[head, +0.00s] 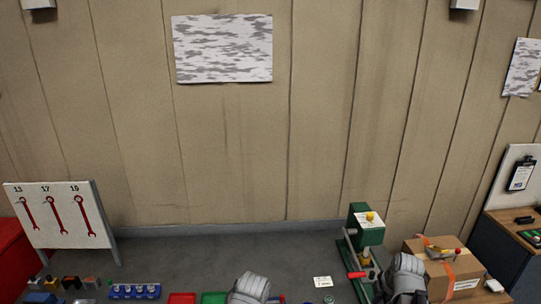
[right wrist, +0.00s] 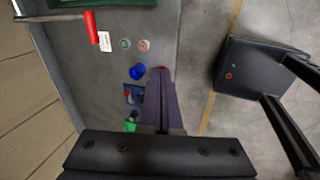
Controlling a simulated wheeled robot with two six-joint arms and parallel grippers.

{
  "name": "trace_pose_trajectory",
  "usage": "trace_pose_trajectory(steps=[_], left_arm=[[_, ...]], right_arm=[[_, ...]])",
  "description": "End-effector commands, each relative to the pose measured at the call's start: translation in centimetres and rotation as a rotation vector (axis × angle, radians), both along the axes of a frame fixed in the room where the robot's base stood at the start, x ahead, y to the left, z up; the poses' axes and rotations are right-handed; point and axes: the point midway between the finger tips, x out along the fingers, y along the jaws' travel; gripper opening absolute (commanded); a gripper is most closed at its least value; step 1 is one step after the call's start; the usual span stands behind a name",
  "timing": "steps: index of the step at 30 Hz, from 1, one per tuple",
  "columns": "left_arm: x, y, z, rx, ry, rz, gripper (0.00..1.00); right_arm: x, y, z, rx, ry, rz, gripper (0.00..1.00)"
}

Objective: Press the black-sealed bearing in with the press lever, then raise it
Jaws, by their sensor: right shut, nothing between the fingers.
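The green press (head: 366,228) stands at the back right of the bench. Its lever has a red handle (head: 357,275); in the right wrist view this red handle (right wrist: 91,27) is at the upper left, on a grey rod. My right gripper (right wrist: 162,74) is shut and empty, apart from the handle; in the head view only my right wrist shows, just right of the press. My left arm is at the bottom middle of the head view, its fingers hidden. I cannot make out the black-sealed bearing; the space under the ram is hidden.
A cardboard box (head: 450,270) with orange tape stands right of the press. A blue rack (head: 135,291), a red tray (head: 182,298) and a green tray (head: 214,297) are at the front. Two small discs (right wrist: 134,45) lie near a white tag (right wrist: 105,41).

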Motion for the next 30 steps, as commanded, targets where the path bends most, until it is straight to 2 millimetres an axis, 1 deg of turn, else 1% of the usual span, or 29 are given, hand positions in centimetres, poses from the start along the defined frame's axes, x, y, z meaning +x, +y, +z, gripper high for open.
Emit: trace_pose_trajectory(steps=[1, 5, 8, 13, 16, 20, 21, 24, 27, 30], left_arm=[[0.0, 0.0, -0.6, 0.0, 0.0, 0.0, 0.5], [0.0, 0.0, -1.7, 0.0, 0.0, -0.002, 0.5], [0.0, 0.0, -2.9, 0.001, -0.001, -0.003, 0.5], [0.0, 0.0, -5.4, 0.0, -0.001, -0.006, 0.5], [0.1, 0.0, -7.6, 0.001, -0.002, -0.009, 0.5], [0.1, 0.0, -11.3, 0.001, -0.001, -0.013, 0.5], [0.1, 0.0, -12.5, 0.002, -0.001, -0.015, 0.5], [0.1, 0.0, -15.1, 0.001, -0.002, -0.019, 0.5], [0.1, 0.0, -17.3, 0.002, -0.002, -0.022, 0.5], [0.1, 0.0, -18.9, 0.002, -0.002, -0.025, 0.5]], right_arm=[[0.0, 0.6, -0.7, 0.006, 0.006, -0.012, 0.0], [-0.2, 2.1, -1.8, 0.025, 0.027, -0.064, 0.0], [-0.5, 3.8, -3.2, 0.044, 0.05, -0.119, 0.0], [-1.3, 7.4, -5.9, 0.077, 0.099, -0.247, 0.0], [-2.2, 10.1, -8.3, 0.094, 0.138, -0.351, 0.0], [-4.0, 14.7, -12.2, 0.107, 0.197, -0.543, 0.0], [-4.7, 16.1, -13.4, 0.108, 0.212, -0.61, 0.0], [-6.6, 19.2, -16.1, 0.101, 0.242, -0.777, 0.0], [-8.4, 21.7, -18.3, 0.085, 0.255, -0.93, 0.0], [-9.9, 23.5, -19.9, 0.069, 0.253, -1.06, 0.0]])
